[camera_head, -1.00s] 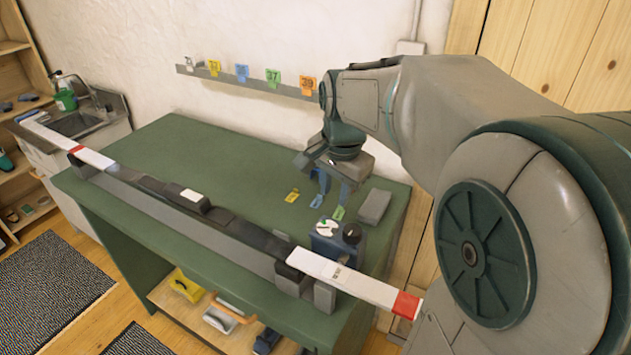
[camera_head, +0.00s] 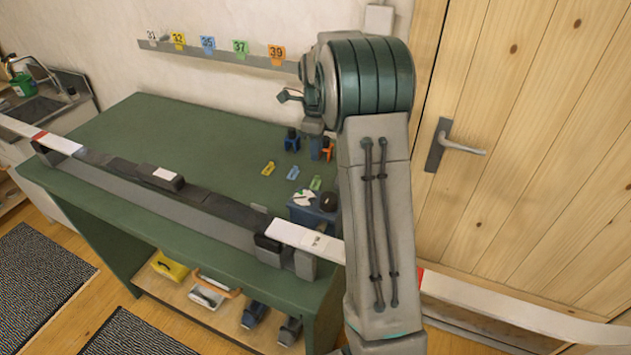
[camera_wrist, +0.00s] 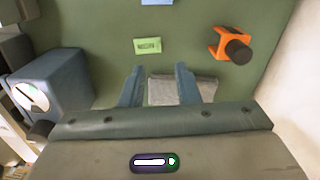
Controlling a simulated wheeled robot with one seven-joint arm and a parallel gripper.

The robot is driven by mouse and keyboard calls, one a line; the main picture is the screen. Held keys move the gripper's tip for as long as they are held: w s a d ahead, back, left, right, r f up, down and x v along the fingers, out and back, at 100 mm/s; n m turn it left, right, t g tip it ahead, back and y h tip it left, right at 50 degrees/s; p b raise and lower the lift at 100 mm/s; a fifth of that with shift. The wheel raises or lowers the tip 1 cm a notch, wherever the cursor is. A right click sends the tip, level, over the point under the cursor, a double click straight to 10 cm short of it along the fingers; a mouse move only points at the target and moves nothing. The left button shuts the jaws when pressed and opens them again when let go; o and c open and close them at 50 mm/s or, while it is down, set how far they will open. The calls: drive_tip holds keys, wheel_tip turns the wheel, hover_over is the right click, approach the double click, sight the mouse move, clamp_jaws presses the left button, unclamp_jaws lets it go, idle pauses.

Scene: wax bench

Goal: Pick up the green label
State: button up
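The green label (camera_head: 316,183) lies flat on the green bench top, to the right of a blue label (camera_head: 293,173) and a yellow label (camera_head: 268,168). In the wrist view the green label (camera_wrist: 147,46) lies ahead of the fingertips, apart from them, with small dark print on it. My gripper (camera_wrist: 157,72) is open, its two blue-grey fingers spread with nothing held between them. A grey block shows behind and between the fingers, lower down.
A blue box with a round white dial (camera_head: 305,198) stands near the label; it also shows in the wrist view (camera_wrist: 62,75). An orange clamp with a dark knob (camera_wrist: 218,44) is at the right. Numbered tags, including a green one (camera_head: 240,48), hang on a wall rail (camera_head: 215,55).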

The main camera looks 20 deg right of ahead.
sight(316, 175)
wheel_tip(316, 175, down, 9)
drive_tip(key=shift+a+r+p, duration=0.1)
drive_tip(key=shift+r+p, duration=0.1)
drive_tip(key=shift+p, duration=0.9)
clamp_jaws()
